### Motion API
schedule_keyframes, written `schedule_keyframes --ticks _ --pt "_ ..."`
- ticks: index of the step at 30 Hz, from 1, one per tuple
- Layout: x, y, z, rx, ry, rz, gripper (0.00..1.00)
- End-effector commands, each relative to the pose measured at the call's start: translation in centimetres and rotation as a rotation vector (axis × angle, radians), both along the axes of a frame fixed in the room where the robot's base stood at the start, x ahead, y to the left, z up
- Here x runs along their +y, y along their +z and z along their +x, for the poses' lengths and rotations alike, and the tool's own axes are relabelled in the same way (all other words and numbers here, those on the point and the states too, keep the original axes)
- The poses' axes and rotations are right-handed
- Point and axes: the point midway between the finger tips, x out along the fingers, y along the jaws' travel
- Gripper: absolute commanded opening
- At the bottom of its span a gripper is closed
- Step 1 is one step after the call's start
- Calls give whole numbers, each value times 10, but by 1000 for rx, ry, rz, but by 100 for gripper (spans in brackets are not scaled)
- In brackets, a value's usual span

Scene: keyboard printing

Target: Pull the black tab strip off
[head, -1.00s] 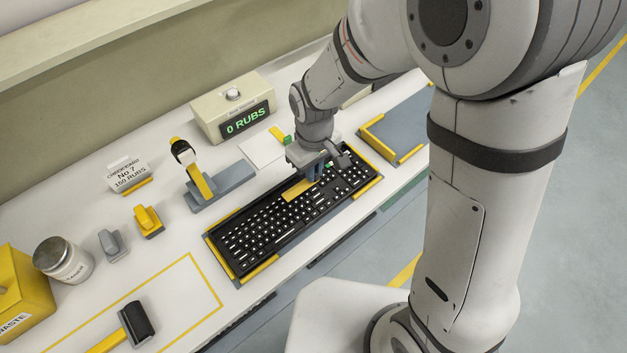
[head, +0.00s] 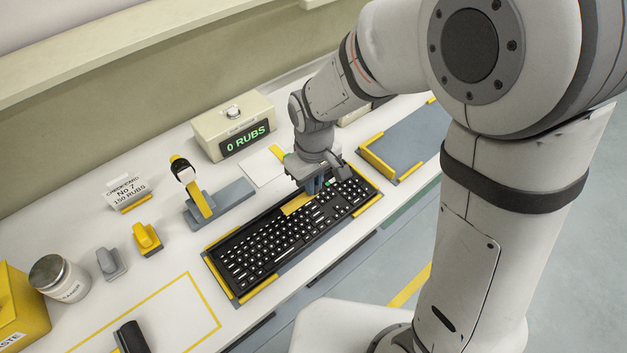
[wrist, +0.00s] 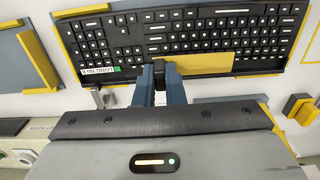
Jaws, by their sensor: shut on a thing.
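The black keyboard (head: 265,248) lies in a holder with yellow edges, and it fills the upper part of the wrist view (wrist: 125,40). A yellow strip (head: 296,204) lies along the keyboard's back edge; in the wrist view it (wrist: 208,66) runs right from my fingers. A small black tab (wrist: 164,66) sits at the strip's left end in the wrist view. My gripper (head: 316,188) is over the back of the keyboard, its blue-grey fingers (wrist: 164,78) shut on the black tab. The tab's lower part is hidden between the fingers.
A counter box reading 0 RUBS (head: 234,128) stands behind. A grey stand with a yellow-handled tool (head: 192,190) is left of the keyboard. An empty grey pad (head: 400,138) lies to the right.

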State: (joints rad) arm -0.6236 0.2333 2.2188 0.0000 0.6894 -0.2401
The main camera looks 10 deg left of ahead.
Motion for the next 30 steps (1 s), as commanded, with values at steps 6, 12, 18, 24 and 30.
schedule_keyframes --ticks 6,12,18,24,30 --pt "2 15 -2 0 1 0 0" --pt "6 40 -6 -1 1 2 0" --pt "9 63 -10 -1 0 1 0" --pt "12 86 -14 -1 1 1 0" --pt "13 91 -15 0 0 0 0"
